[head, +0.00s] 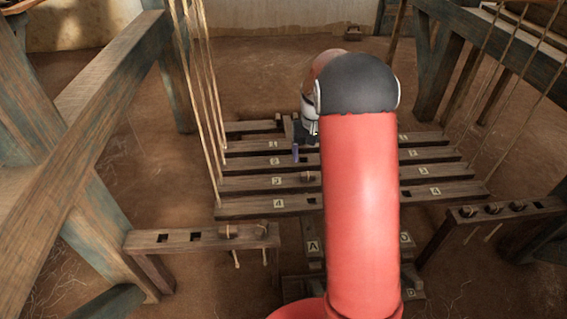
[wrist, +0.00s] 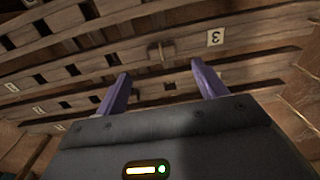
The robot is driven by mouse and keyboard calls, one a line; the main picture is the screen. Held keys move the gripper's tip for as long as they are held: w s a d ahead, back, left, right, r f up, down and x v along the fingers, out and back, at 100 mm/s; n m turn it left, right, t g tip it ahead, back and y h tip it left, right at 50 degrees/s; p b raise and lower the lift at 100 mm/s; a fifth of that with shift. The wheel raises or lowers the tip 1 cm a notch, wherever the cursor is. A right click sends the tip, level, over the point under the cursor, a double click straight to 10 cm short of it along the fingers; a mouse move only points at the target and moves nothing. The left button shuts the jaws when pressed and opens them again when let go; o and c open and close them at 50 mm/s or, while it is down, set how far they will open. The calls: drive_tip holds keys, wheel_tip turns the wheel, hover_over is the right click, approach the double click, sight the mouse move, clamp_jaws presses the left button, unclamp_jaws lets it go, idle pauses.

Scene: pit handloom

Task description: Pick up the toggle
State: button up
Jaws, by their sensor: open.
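A small wooden toggle (head: 308,176) sits on the treadle plank marked 3 (head: 245,184), near the middle, just left of my red arm. In the wrist view the toggle (wrist: 161,50) stands on its plank, left of the number 3 label, beyond and between the purple fingertips. My gripper (wrist: 160,78) is open, with nothing between its fingers. In the head view one purple finger of my gripper (head: 296,152) shows beyond and slightly left of the toggle; the rest is partly hidden by my arm.
Several parallel planks with slots and number labels run across. A left rack (head: 207,237) holds two similar toggles with hanging cords; a right rack (head: 462,221) holds several. Ropes (head: 208,110) hang at left and right. Heavy timber beams (head: 85,105) flank the space. My arm hides the middle.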

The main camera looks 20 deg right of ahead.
sight(308, 173)
wheel_tip(308, 173, down, 3)
drive_tip(key=shift+w+r, duration=0.15)
wheel_tip(308, 173, down, 5)
drive_tip(key=shift+f+b, duration=0.2)
drive_tip(key=shift+b, duration=0.45)
drive_tip(key=shift+a, duration=0.1)
drive_tip(key=c, duration=1.1)
drive_tip(key=shift+o, duration=0.2)
drive_tip(key=shift+r, duration=0.15)
